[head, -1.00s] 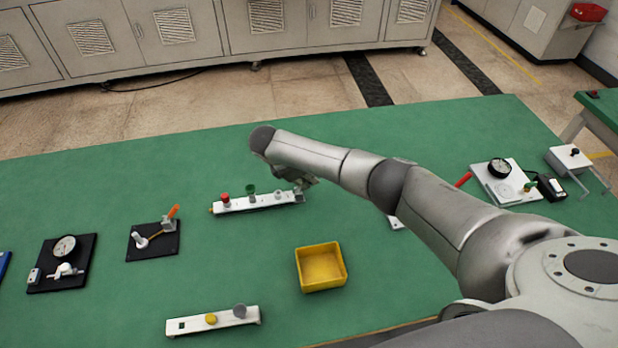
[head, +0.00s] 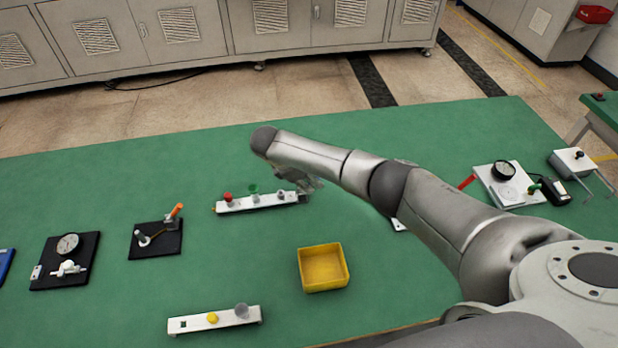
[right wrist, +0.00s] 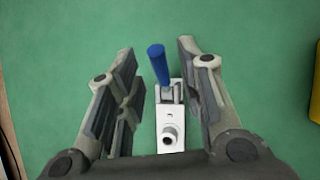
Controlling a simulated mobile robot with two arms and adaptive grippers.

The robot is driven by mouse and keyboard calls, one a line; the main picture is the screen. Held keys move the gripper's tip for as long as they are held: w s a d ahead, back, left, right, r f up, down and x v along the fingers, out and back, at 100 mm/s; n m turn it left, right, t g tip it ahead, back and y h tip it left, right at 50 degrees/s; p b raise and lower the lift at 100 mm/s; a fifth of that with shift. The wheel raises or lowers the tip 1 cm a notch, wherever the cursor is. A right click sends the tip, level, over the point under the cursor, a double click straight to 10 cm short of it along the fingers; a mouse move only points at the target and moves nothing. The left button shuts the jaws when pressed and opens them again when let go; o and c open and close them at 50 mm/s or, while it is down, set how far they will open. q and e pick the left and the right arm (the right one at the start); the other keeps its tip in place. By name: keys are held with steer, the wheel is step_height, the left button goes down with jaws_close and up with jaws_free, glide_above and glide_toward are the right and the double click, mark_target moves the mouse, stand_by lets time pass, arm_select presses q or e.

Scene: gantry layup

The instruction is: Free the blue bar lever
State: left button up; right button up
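The blue bar lever (right wrist: 158,64) shows in the right wrist view, rising from a small white base plate (right wrist: 170,125) with a round metal fitting on it. My right gripper (right wrist: 150,65) is open, with one finger on either side of the lever and a gap on both sides. In the head view my right gripper (head: 298,178) hangs under the wrist, near the right end of the white strip. The lever is hidden there behind my right arm; only a white corner (head: 399,224) shows below the arm. My left gripper is not in view.
A yellow bin (head: 323,268) stands in the mid-front of the green table. A white strip with knobs (head: 240,204), another strip (head: 225,319), an orange-lever plate (head: 156,240) and a gauge plate (head: 66,262) lie to the left. Another gauge plate (head: 508,185) is at right.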

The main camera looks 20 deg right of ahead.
steer(key=v, duration=1.2)
